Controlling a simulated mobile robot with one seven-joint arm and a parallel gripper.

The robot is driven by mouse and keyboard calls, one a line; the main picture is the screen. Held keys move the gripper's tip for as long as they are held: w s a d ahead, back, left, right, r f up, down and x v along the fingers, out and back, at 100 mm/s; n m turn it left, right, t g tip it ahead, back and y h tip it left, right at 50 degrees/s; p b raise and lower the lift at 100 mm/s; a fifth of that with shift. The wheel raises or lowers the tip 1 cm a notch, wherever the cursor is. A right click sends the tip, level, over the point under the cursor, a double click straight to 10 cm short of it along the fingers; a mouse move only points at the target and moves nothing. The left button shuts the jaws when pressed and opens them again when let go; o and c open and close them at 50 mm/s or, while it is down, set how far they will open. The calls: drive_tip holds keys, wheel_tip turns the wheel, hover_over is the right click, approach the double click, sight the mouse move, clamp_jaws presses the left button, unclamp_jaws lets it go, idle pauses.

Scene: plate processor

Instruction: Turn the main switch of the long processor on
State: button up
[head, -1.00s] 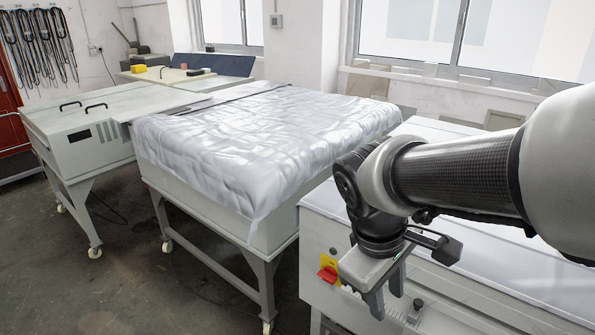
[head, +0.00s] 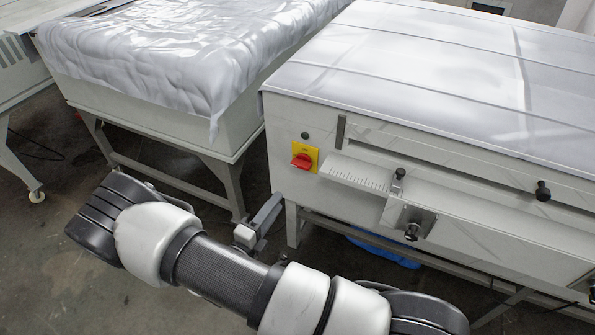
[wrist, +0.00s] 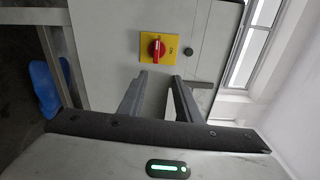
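The long processor (head: 375,165) is a pale grey-white machine on legs at the right of the head view. Its main switch is a red knob on a yellow square plate (head: 304,158), on the left end of the front panel. In the wrist view the red knob (wrist: 155,49) is just beyond my fingertips, with small lettering on the plate beside it. The knob's handle lies roughly level in the head view. My gripper (head: 272,208) is below and left of the switch, apart from it. In the wrist view its two fingers (wrist: 160,82) are spread, with nothing between them.
A neighbouring table (head: 175,135) under shiny plastic sheeting stands at the left. A ruled ledge (head: 355,174) and black knobs (head: 412,231) stick out right of the switch. A blue object (head: 385,250) lies under the processor. Open floor (head: 60,250) is at the lower left.

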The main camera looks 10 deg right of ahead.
drive_tip(key=f+n, duration=0.1)
approach(299, 167)
drive_tip(key=shift+t+y, duration=0.3)
drive_tip(key=shift+t, duration=0.1)
drive_tip(key=x, duration=0.9)
drive_tip(key=shift+s+d+f, duration=0.1)
drive_tip(key=shift+d, duration=0.2)
clamp_jaws()
